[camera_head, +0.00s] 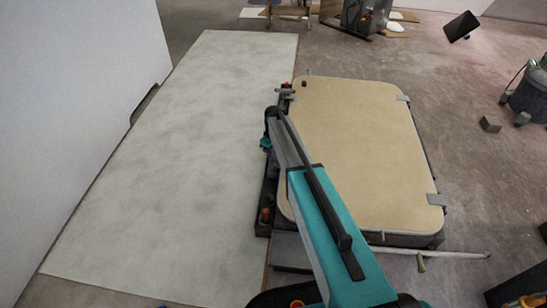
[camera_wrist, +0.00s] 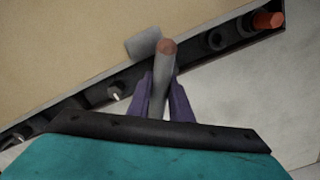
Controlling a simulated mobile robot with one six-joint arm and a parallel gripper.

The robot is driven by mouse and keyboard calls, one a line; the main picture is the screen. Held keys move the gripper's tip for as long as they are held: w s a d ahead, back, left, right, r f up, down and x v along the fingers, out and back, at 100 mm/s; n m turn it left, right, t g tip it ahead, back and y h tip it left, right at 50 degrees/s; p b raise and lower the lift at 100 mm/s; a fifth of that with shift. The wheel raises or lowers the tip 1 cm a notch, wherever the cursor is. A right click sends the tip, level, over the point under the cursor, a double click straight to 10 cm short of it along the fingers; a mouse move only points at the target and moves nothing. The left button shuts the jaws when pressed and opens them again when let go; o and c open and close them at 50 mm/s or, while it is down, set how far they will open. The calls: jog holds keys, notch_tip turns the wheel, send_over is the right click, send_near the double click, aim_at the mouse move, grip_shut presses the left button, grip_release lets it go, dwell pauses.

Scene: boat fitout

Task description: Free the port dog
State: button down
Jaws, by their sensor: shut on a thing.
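A tan hatch panel (camera_head: 355,135) with rounded corners lies in a dark frame in the head view. Its left side carries dark fittings, among them a dog with an orange end (camera_head: 265,215) near the lower left corner. In the wrist view, my gripper (camera_wrist: 163,80) has its two purple fingers on either side of a grey dog handle (camera_wrist: 160,90) with a dull reddish end. The fingers are shut on this handle, which stands beside the panel edge (camera_wrist: 80,40). In the head view my arm hides the fingertips and most of this handle.
Another fitting with an orange-red end (camera_wrist: 268,20) sits at the upper right in the wrist view. A long pale board (camera_head: 170,160) lies left of the hatch. A pale rod (camera_head: 440,253) lies below the hatch. A bucket-like container (camera_head: 528,95) stands at right.

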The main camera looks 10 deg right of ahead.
jog(key=shift+w+d+r, duration=0.1)
jog(key=shift+w+d, duration=0.05)
dwell(0.7)
jog(key=c, duration=2)
grip_release()
jog(key=o, duration=0.4)
jog(key=shift+c, duration=0.2)
jog(key=shift+r, duration=0.1)
notch_tip(320, 180, up, 14)
jog(key=p, duration=0.3)
jog(key=shift+f+p, duration=0.25)
jog(key=shift+p, duration=0.15)
